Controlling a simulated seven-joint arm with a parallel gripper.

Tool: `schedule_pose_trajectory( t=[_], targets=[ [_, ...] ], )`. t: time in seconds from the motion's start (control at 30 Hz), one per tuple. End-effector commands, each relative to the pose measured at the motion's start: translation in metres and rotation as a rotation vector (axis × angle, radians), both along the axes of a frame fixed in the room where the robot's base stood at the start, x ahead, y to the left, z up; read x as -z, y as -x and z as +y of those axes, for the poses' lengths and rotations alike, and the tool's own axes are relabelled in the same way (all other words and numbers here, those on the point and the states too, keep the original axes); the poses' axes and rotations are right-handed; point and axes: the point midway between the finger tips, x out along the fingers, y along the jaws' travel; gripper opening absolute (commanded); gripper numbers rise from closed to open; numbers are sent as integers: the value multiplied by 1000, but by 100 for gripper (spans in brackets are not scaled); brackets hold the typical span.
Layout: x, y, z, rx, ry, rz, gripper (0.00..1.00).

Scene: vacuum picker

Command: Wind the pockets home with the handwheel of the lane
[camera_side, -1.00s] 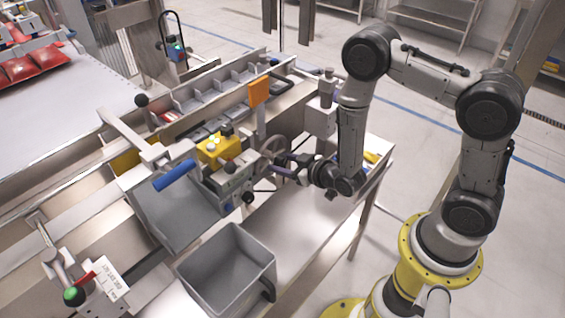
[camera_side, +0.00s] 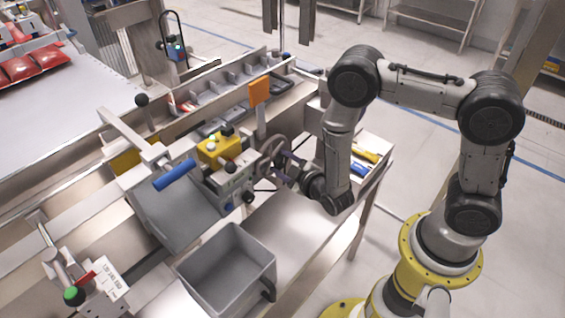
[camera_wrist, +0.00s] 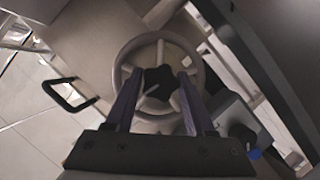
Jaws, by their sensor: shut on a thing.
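The handwheel (camera_side: 270,152) stands upright on the right side of the lane's control box. In the wrist view the handwheel (camera_wrist: 197,58) is a pale spoked ring with a dark lobed hub knob (camera_wrist: 160,84). My gripper (camera_side: 277,160) reaches it from the right. In the wrist view my gripper (camera_wrist: 160,76) has its two purple fingers on either side of the hub, shut on the handwheel. The exact contact is hard to see. The grey pockets (camera_side: 235,75) form a divided row along the lane at the back.
A grey bin (camera_side: 190,268) stands in front of the lane. A yellow box with buttons (camera_side: 212,150), an orange flag (camera_side: 258,90) and a blue-handled lever (camera_side: 175,174) are close by. Yellow and blue tools lie on the bench's right end.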

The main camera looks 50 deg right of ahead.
Motion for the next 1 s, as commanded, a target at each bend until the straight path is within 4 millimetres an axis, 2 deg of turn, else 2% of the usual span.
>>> schedule_pose_trajectory(
  t=[0.4,0.9,0.93,1.0],
  targets=[
    [0,0,1,-1,175,-1,0],
    [0,0,1,-2,196,-1,0],
    [0,0,1,-2,196,-1,58],
    [0,0,0,-2,195,-1,71]
  ],
)
